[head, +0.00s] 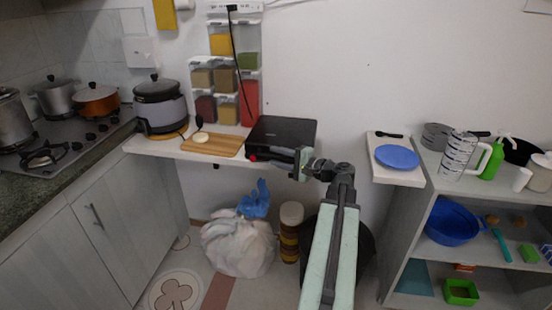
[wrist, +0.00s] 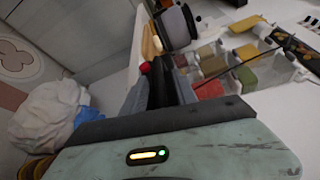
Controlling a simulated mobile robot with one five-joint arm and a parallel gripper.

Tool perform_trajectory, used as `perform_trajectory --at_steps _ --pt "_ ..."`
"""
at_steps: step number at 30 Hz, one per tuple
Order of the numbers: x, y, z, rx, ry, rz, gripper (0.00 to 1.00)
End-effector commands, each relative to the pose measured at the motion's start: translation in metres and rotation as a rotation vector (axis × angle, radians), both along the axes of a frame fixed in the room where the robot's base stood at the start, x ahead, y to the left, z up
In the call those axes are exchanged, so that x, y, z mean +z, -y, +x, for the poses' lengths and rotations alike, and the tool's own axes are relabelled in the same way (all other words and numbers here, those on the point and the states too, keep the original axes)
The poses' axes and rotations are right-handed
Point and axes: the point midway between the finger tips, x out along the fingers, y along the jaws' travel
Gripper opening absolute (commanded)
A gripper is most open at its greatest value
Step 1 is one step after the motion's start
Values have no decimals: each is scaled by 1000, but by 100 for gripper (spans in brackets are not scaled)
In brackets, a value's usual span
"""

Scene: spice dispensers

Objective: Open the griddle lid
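The griddle (head: 283,133) is a black, flat box on the white wall shelf, with its lid down. A red knob (head: 252,158) is at its front left. It also shows in the wrist view as a red ball (wrist: 145,67). My gripper (head: 303,160) is at the griddle's front right corner, very close to or touching it. In the wrist view my gripper (wrist: 162,88) points toward the griddle's dark edge. The fingertips blend with the dark griddle, so I cannot tell their opening or whether they touch it.
A wooden board (head: 215,145) and a rice cooker (head: 160,103) stand left of the griddle. Spice dispensers (head: 222,80) hang behind on the wall, with a black cord (head: 236,60) in front. A trash bag (head: 238,243) is below.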

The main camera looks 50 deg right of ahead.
Motion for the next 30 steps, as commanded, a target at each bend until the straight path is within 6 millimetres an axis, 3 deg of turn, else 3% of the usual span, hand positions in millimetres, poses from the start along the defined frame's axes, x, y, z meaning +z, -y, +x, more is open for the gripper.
perform_trajectory --at_steps 9,13,30 --pt "0 -1 6 -1 0 0 34" --pt "-1 -1 6 -1 0 0 1" --pt "-1 -1 6 0 -1 0 0"
